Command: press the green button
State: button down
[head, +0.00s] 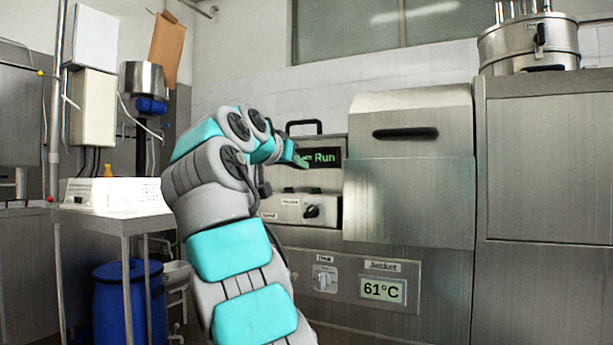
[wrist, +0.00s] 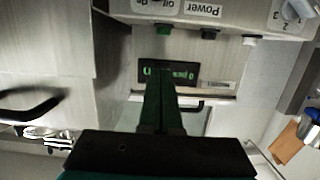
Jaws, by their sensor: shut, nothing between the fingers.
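In the wrist view a small dark green button (wrist: 208,33) shows at the top, beside the "Power" label on a pale panel. Its colour is dim there. I cannot pick the button out in the head view, where my arm covers part of the machine. My gripper (wrist: 160,75) is shut and empty, with its dark green fingers together. The fingertips overlap the lower edge of a dark display (wrist: 180,72) with green text in the wrist view. In the head view my gripper (head: 300,160) is in front of the display reading "Run" (head: 325,157). Contact cannot be judged.
A dark button (wrist: 163,28) and a pale one (wrist: 250,39) flank the green button. The steel machine has a hooded front (head: 410,190) right of my gripper. A side table (head: 125,217) stands left.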

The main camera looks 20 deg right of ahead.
jog(key=v, duration=0.3)
jog(key=shift+s+a+r, duration=0.1)
jog(key=shift+s+a, duration=0.1)
jog(key=shift+a, duration=0.05)
dwell(0.5)
